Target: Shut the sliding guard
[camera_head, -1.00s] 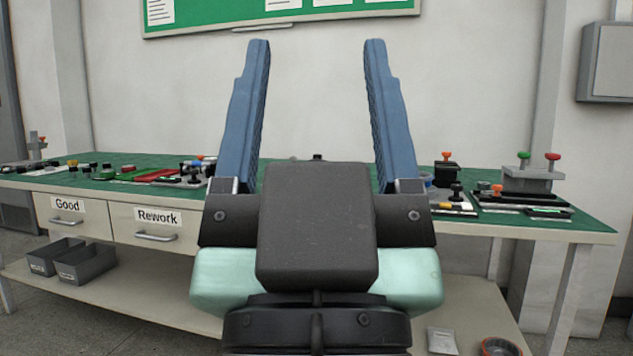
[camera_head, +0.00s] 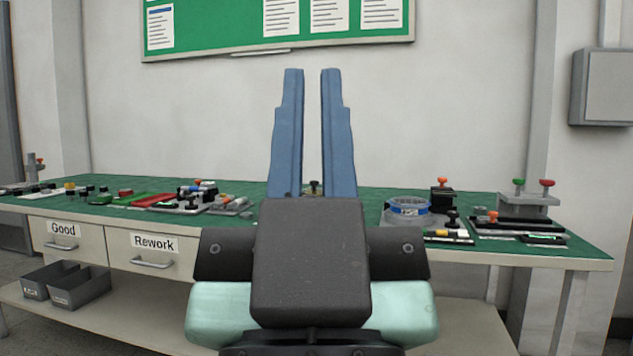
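My gripper (camera_head: 312,72) points up and away in the middle of the view. Its two blue fingers stand close together, with a narrow gap between them and nothing seen held in it. I cannot clearly pick out the sliding guard. A small dark knob (camera_head: 314,188) shows on the bench beyond the gap between the fingers. My gripper body hides the middle of the bench.
The green-topped bench (camera_head: 95,208) runs along the wall, with Good (camera_head: 63,240) and Rework (camera_head: 152,255) drawers at its front. A clear round part with a blue ring (camera_head: 408,208) and fixtures with red and green knobs (camera_head: 520,205) stand at right. Several small parts lie at left.

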